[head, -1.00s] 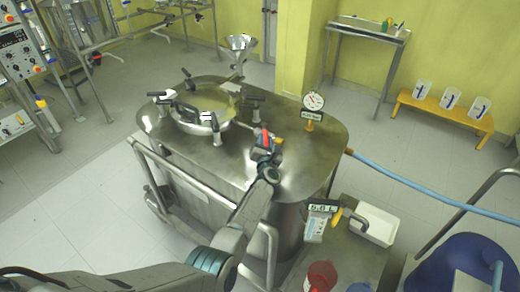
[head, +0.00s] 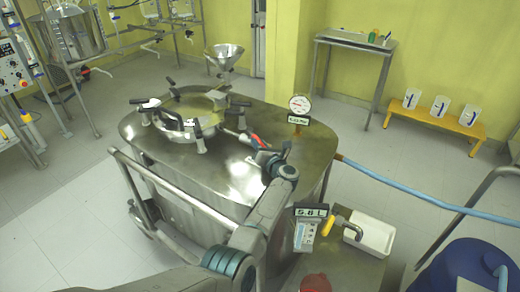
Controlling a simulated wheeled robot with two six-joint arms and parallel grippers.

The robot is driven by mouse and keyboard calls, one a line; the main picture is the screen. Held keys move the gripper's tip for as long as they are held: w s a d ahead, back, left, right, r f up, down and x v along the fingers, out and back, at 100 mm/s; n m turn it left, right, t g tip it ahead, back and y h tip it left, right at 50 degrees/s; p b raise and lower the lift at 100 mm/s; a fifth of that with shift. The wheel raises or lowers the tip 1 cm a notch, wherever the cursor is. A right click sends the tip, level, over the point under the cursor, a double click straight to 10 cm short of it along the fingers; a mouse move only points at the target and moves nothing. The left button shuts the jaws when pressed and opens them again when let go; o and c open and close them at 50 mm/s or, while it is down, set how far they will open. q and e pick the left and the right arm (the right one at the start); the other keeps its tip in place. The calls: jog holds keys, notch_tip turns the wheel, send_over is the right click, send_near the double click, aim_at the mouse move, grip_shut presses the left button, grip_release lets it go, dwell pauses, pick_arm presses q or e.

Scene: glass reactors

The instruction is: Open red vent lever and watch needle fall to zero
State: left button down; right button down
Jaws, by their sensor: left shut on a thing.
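The red vent lever (head: 255,140) is on top of the steel reactor vessel (head: 225,171), right of the round manway lid. My left gripper (head: 264,152) is at the lever and shut on it; its jaws hide part of the lever. The round white pressure gauge (head: 299,104) stands upright at the back right of the vessel top, with a small dark display under its dial. The needle and the display figures are too small to read surely. My right gripper is not in view.
The manway lid (head: 192,112) has several black-handled clamps. A steel funnel (head: 224,55) stands behind it. A blue hose (head: 400,188) runs right from the vessel. A white tray (head: 370,233) and a blue drum (head: 467,268) are at the lower right.

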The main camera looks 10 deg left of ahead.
pick_arm(q)
jog(key=shift+r, duration=0.1)
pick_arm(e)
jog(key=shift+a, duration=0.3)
pick_arm(q)
jog(key=c, duration=1.2)
grip_release()
jog(key=shift+c, duration=0.2)
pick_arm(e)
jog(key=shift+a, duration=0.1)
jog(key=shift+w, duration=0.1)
